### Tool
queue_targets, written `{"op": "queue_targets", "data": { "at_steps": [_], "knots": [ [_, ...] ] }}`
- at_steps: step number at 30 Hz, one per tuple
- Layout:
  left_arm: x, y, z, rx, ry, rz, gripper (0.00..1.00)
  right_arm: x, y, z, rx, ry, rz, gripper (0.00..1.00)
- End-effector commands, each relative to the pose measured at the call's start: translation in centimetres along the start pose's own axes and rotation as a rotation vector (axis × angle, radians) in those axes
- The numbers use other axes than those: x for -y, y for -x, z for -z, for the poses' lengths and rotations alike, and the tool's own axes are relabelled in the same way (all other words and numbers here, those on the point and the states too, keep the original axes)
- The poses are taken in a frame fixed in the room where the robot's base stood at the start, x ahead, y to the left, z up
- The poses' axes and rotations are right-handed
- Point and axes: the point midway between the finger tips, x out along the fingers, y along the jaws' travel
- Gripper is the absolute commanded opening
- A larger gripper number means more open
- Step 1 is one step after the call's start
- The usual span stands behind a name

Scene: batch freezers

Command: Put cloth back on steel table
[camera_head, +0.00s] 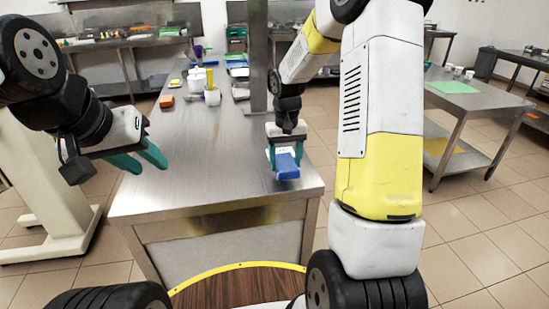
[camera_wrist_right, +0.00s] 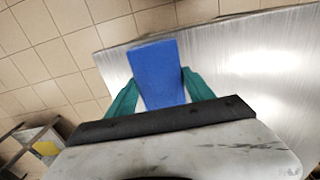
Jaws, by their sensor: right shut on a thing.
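The blue cloth (camera_head: 286,167) is a small folded block between the fingers of my right gripper (camera_head: 284,152). It also shows in the right wrist view (camera_wrist_right: 157,75), with a green finger on each side of it. My right gripper is shut on it over the front right part of the steel table (camera_head: 215,160). I cannot tell whether the cloth touches the tabletop. My left gripper (camera_head: 139,164) is open and empty at the left edge of the steel table.
An orange block (camera_head: 167,101), white containers (camera_head: 196,81) and several other items stand on the table's far part. A steel post (camera_head: 258,55) rises from the table behind my right gripper. The table's front is clear. Another table with a green mat (camera_head: 453,87) stands at right.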

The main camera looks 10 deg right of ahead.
Motion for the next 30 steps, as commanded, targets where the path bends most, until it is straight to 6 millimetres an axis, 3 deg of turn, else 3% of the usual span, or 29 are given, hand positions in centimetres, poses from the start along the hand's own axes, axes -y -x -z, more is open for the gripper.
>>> {"op": "queue_targets", "data": {
  "at_steps": [6, 13, 24, 25, 28, 30],
  "knots": [
    [0.0, 0.0, 0.0, 0.0, 0.0, 0.0, 0.36, 0.2, -0.2, 1.6, 0.0, 0.0, 0.0, 0.23],
    [0.0, 0.0, 0.0, 0.0, 0.0, 0.0, 0.36, 0.1, -3.5, 1.4, 0.003, 0.0, 0.0, 0.23],
    [0.0, 0.0, 0.0, 0.0, 0.0, 0.0, 0.36, 0.2, -4.0, 1.5, 0.001, 0.0, 0.0, 0.23],
    [0.0, 0.0, 0.0, 0.0, 0.0, 0.0, 0.36, 0.2, -4.0, 1.5, 0.0, 0.0, 0.0, 0.63],
    [0.0, 0.0, 0.0, 0.0, 0.0, 0.0, 0.36, 0.2, -4.0, 1.5, 0.0, 0.0, 0.0, 0.83],
    [0.0, 0.0, 0.0, 0.0, 0.0, 0.0, 0.36, 0.1, -4.0, 1.5, 0.0, 0.0, 0.0, 0.83]
  ]
}}
